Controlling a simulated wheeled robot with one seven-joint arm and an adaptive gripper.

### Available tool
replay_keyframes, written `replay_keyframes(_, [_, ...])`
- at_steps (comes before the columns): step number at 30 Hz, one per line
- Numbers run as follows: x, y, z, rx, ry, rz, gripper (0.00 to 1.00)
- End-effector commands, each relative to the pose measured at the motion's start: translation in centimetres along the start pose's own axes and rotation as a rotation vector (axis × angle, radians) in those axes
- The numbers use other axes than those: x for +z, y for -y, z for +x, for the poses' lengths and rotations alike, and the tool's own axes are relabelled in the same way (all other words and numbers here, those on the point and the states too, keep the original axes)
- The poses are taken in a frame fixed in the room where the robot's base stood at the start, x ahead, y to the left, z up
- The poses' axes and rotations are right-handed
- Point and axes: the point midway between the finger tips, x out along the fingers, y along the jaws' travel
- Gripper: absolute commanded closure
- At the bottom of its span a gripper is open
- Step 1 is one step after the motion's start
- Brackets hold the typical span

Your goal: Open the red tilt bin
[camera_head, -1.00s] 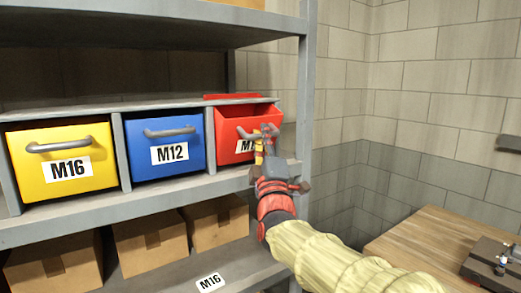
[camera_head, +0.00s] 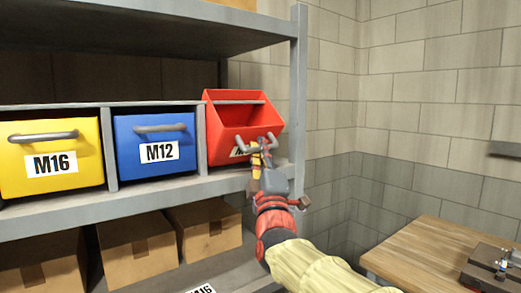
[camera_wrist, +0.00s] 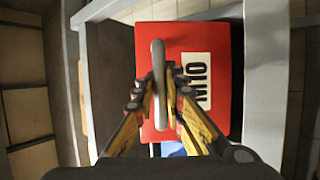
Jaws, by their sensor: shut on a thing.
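The red tilt bin (camera_head: 228,122) is at the right end of the shelf row in the head view. It is tilted forward, and its open top shows a hollow inside. My gripper (camera_head: 262,146) is at its front and shut on the grey bar handle. In the wrist view the red front (camera_wrist: 212,62) has a white label, partly hidden and seen sideways. The grey handle (camera_wrist: 158,65) runs between the fingers of my gripper (camera_wrist: 167,88). The lower part of the bin's label is hidden behind my gripper in the head view.
A blue bin (camera_head: 140,160) marked M12 and a yellow bin (camera_head: 30,182) marked M16 sit to the left. A grey shelf post (camera_head: 298,90) stands close on the right. Cardboard boxes (camera_head: 140,252) are below. A wooden table (camera_head: 425,245) is at lower right.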

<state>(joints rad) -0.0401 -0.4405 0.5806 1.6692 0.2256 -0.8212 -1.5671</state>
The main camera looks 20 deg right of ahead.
Motion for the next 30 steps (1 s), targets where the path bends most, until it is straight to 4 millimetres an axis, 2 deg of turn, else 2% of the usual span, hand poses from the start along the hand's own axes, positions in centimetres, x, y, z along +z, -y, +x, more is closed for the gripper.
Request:
replay_keyframes(8, [0.00, 0.10, -0.03, -0.002, 0.000, -0.001, 1.00])
replay_keyframes(9, [0.00, 0.10, -0.03, -0.002, 0.000, -0.001, 0.88])
replay_keyframes(19, [0.00, 0.02, -0.01, 0.000, 0.000, 0.000, 0.70])
replay_keyframes(30, [-0.02, -0.03, -0.50, 0.000, 0.000, 0.000, 0.70])
